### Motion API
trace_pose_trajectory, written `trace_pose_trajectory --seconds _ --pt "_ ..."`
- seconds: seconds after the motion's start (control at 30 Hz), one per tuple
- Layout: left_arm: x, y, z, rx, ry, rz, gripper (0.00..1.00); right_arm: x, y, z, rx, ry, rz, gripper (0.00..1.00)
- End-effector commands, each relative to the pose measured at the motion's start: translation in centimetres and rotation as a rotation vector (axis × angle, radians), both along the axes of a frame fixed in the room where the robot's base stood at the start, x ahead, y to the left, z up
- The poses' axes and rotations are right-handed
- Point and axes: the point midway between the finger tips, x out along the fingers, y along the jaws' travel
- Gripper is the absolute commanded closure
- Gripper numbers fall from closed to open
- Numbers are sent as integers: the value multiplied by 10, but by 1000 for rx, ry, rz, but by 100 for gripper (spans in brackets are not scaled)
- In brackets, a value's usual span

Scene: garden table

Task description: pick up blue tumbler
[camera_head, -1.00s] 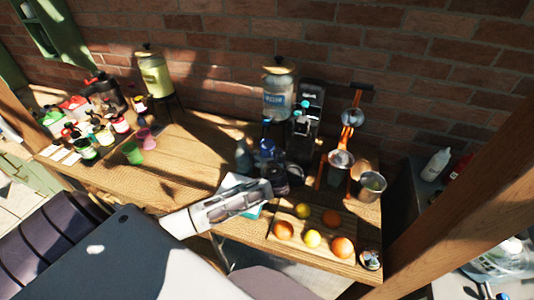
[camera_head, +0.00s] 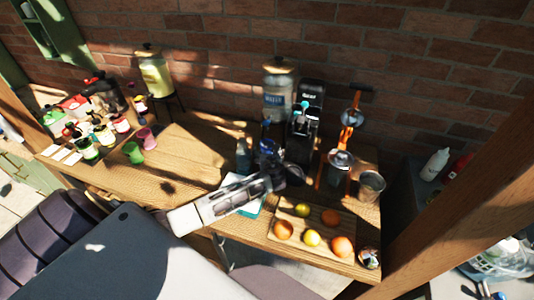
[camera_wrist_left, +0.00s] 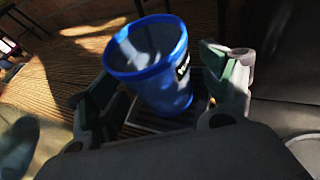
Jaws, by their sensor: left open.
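The blue tumbler (camera_wrist_left: 150,72) is upright with its open rim toward the left wrist camera and a small white label on its side. In the head view the tumbler (camera_head: 267,147) shows as a small blue shape in front of the black machine, partly hidden by my gripper. My left gripper (camera_wrist_left: 163,85) is open, with one finger on each side of the tumbler. I cannot tell whether either finger touches it. In the head view the left gripper (camera_head: 279,172) reaches over the table from the front. My right gripper is not in view.
A black machine (camera_head: 305,125) and a water jar (camera_head: 278,95) stand behind. A dark bottle (camera_head: 244,157) is just left of the tumbler. A board of fruit (camera_head: 335,238) lies front right, with a juicer (camera_head: 341,160) behind it. The table's left middle is mostly clear.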

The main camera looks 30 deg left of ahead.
Motion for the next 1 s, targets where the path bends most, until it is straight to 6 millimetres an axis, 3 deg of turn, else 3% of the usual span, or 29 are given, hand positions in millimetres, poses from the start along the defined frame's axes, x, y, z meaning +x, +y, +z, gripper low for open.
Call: trace_pose_trajectory --seconds 0.13,0.53,1.0 --pt "0 0 0 0 0 0 22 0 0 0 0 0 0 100" --pt "0 0 0 0 0 0 72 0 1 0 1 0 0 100" --pt "-1 -1 1 1 1 0 72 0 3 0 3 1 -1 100"
